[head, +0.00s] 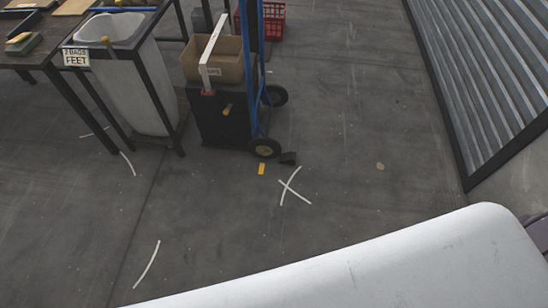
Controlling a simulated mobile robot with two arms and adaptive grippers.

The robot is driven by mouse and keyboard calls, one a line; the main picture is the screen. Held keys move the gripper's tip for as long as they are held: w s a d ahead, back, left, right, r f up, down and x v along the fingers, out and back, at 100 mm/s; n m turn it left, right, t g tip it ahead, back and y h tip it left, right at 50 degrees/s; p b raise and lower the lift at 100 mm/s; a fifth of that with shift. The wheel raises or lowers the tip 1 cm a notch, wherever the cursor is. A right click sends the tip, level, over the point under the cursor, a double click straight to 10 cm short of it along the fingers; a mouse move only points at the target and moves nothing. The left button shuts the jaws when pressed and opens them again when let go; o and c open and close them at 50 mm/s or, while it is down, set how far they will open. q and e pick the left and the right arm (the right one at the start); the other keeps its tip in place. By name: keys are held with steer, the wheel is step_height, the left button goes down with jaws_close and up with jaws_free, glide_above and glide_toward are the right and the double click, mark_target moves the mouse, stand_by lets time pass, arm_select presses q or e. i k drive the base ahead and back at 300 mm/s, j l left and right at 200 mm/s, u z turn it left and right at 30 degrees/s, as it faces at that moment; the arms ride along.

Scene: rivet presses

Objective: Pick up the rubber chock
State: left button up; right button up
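A small dark wedge, which looks like the rubber chock (288,158), lies on the floor in the head view. It is just right of the front wheel (264,147) of a blue hand truck (257,75); I cannot tell whether it touches the wheel. Neither of my grippers is in view.
The hand truck carries a dark box and an open cardboard box (228,70). A yellow piece (262,169) and white tape marks (295,186) lie near the chock. A framed bag stand (130,75) is left, a ribbed panel (490,80) right. Floor in front is clear.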

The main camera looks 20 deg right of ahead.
mark_target(289, 159)
steer(key=i+l+u, duration=0.1)
steer(key=u, duration=0.35)
steer(key=i+l+u, duration=0.1)
steer(key=l+u, duration=0.2)
steer(key=u, duration=0.2)
steer(key=l+u, duration=0.25)
steer(key=u, duration=0.2)
